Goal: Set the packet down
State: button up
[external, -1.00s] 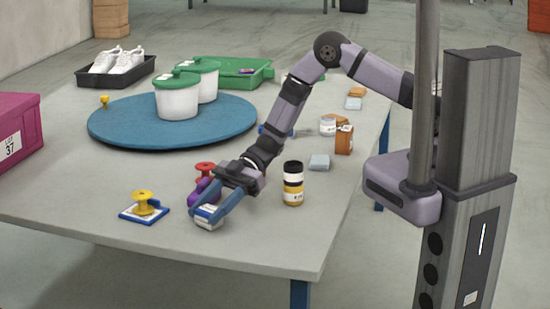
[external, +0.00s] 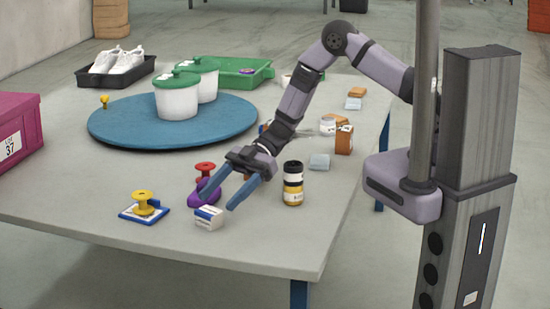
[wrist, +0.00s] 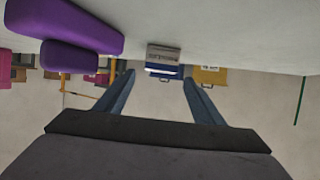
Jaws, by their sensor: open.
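The packet (external: 207,219) is a small white box with a blue top edge, resting on the table near its front edge. In the wrist view the packet (wrist: 163,54) shows beyond the fingertips, around the middle of the gap. My gripper (external: 219,201) is open and empty, a little above and behind the packet, apart from it. In the wrist view my gripper (wrist: 159,78) has its two blue fingers spread wide.
A yellow spool (external: 143,203) is on a blue-edged pad to the left. A yellow jar (external: 293,190) stands to the right.

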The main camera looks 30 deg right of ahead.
notch_tip(320, 180, up, 7)
jog(key=shift+f+p, duration=0.15)
jog(key=shift+p, duration=0.3)
jog(key=shift+a, duration=0.1)
